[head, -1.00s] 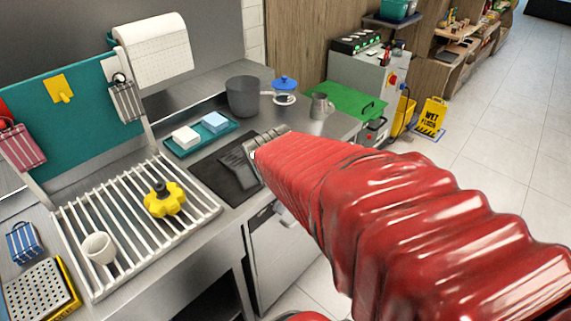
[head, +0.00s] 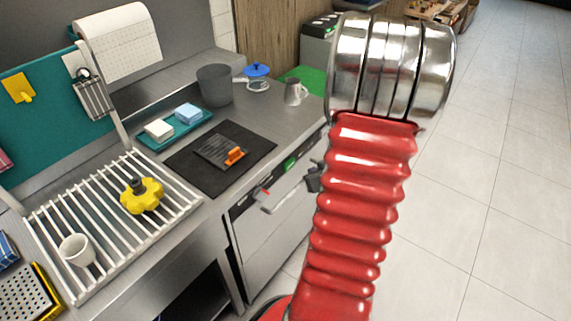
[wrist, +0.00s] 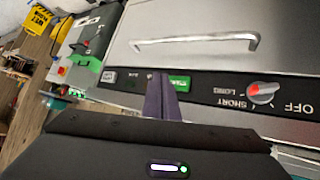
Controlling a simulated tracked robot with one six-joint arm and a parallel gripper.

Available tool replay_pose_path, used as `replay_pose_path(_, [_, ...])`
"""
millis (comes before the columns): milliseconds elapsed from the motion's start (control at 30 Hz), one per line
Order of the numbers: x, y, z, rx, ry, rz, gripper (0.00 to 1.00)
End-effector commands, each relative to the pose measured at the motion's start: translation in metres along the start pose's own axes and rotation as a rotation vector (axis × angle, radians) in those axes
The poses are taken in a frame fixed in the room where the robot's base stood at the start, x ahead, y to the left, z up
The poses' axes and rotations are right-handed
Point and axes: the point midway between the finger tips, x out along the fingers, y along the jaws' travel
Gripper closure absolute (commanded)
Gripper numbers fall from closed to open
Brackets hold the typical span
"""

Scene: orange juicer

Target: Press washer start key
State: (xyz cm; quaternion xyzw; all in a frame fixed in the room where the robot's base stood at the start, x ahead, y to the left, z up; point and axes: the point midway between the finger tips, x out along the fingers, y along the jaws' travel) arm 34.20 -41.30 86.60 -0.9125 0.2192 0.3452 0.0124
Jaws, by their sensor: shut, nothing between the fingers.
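The washer (head: 270,235) is built in under the steel counter, with a dark control strip along its top edge. In the wrist view the strip (wrist: 215,92) carries a knob (wrist: 262,92) with a red pointer near the words SHORT, LONG and OFF. A green key (wrist: 180,83) and a small grey panel (wrist: 108,76) sit further left. My gripper (wrist: 160,78) is shut and empty, its dark fingertips in front of the strip just left of the green key, partly covering it. Contact cannot be told. My gripper (head: 314,180) also shows in the head view at the washer's front.
A pale bar handle (wrist: 196,40) stands out from the washer door. The tiled floor (head: 480,200) to the right is clear.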

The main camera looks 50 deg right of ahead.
Motion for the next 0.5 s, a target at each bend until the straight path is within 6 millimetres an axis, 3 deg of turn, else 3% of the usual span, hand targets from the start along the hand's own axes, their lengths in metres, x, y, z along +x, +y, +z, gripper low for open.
replay_pose_path(33, [0.003, 0.007, 0.015, 0.026, 0.007, -0.010, 1.00])
replay_pose_path(200, [0.006, 0.016, 0.039, 0.082, 0.052, -0.045, 1.00])
replay_pose_path(500, [0.006, 0.017, 0.045, 0.101, 0.074, -0.061, 1.00])
